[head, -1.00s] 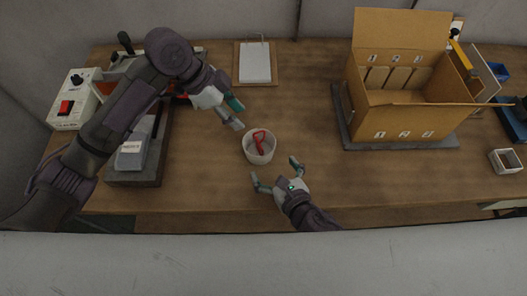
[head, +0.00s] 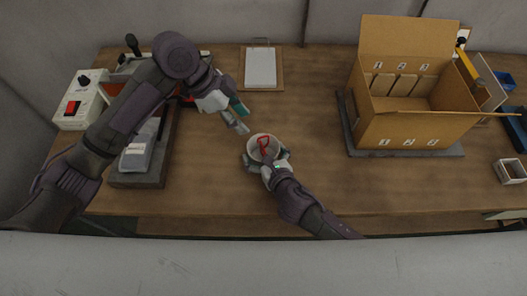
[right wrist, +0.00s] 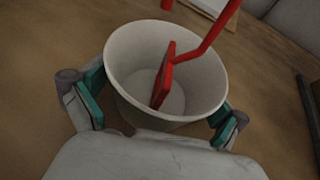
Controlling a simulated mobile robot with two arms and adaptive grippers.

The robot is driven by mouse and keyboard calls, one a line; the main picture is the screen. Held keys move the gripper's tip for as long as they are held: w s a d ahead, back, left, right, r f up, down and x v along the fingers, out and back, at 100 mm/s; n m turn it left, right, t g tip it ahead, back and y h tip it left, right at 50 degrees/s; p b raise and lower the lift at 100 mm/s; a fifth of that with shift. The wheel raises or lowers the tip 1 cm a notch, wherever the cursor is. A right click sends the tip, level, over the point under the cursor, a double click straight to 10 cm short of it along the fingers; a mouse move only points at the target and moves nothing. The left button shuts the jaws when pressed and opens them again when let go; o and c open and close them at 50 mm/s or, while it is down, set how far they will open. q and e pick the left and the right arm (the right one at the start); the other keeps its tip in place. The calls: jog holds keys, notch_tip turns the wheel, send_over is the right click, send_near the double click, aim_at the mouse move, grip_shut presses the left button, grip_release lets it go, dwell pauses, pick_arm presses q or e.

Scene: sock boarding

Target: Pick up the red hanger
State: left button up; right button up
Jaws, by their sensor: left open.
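The red hanger (head: 264,144) stands tilted in a white cup (head: 252,147) on the table. In the right wrist view the hanger (right wrist: 166,78) has its flat part inside the cup (right wrist: 122,88), and a bent rod rises past the rim. My right gripper (head: 267,159) has one finger on each side of the cup; its fingers (right wrist: 158,97) lie close against the outer wall. I cannot tell whether both press on it. My left gripper (head: 243,120) is open and empty, just above and left of the cup in the head view, apart from the hanger.
An open cardboard box (head: 412,122) stands on a dark mat (head: 350,136) to the right. A clipboard (head: 261,70) lies behind. A grey device (head: 140,157) and a white switch box (head: 80,103) are at left. The table right of the cup is clear.

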aim_at(264, 148)
pick_arm(q)
jog(key=shift+c, duration=0.4)
pick_arm(e)
jog(key=c, duration=0.7)
pick_arm(q)
jog(key=shift+s+f+h, duration=0.15)
jog(key=shift+f+h, duration=0.15)
jog(key=shift+f, duration=0.05)
jog(key=a+f+n+t+h, duration=0.2)
jog(key=a+f+h, duration=0.2)
jog(key=f+h, duration=0.25)
jog(key=x, duration=0.7)
jog(key=r+x, duration=0.1)
jog(key=x, duration=0.3)
jog(key=shift+s+d, duration=0.25)
jog(key=shift+s, duration=0.1)
